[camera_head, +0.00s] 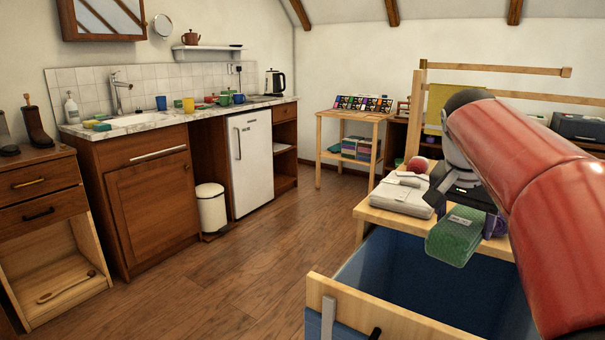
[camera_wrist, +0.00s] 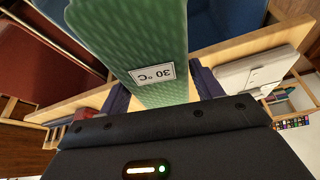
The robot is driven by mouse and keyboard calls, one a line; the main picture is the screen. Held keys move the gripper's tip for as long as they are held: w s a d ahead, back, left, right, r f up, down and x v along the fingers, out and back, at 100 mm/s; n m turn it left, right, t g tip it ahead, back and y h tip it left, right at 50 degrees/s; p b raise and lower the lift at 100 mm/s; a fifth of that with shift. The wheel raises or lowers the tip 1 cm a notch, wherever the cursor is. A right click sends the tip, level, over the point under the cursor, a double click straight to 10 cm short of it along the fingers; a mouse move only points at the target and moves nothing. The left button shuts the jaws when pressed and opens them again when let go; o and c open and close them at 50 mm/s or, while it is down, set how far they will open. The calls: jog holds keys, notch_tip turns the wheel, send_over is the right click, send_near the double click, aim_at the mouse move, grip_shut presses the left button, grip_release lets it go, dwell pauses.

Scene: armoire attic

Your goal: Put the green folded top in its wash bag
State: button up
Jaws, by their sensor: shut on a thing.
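The green folded top (camera_head: 455,238) hangs from my gripper (camera_head: 465,200), which is shut on it. In the wrist view the top (camera_wrist: 130,35) lies between my dark fingers (camera_wrist: 162,90), and a white tag on it reads 30 °C. The top is in the air near the edge of a wooden ledge, by an open wooden frame with a blue lining (camera_head: 400,272). The wrist view also shows a red fabric-like surface (camera_wrist: 35,60) beyond a wooden rail. I cannot tell which of these is the top's wash bag; no bag label is readable.
A flat white item (camera_head: 402,194) lies on the wooden ledge, with a red ball (camera_head: 417,164) behind it. Wooden rails (camera_head: 495,68) stand behind my arm. The floor (camera_head: 230,285) at left centre is clear.

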aim_at(464, 217)
jog(key=shift+f, duration=0.65)
jog(key=o, duration=1.2)
jog(key=shift+o, duration=0.2)
jog(key=v, duration=0.7)
jog(key=shift+s+r+p, duration=0.1)
jog(key=shift+r+p, duration=0.3)
jog(key=shift+r, duration=0.05)
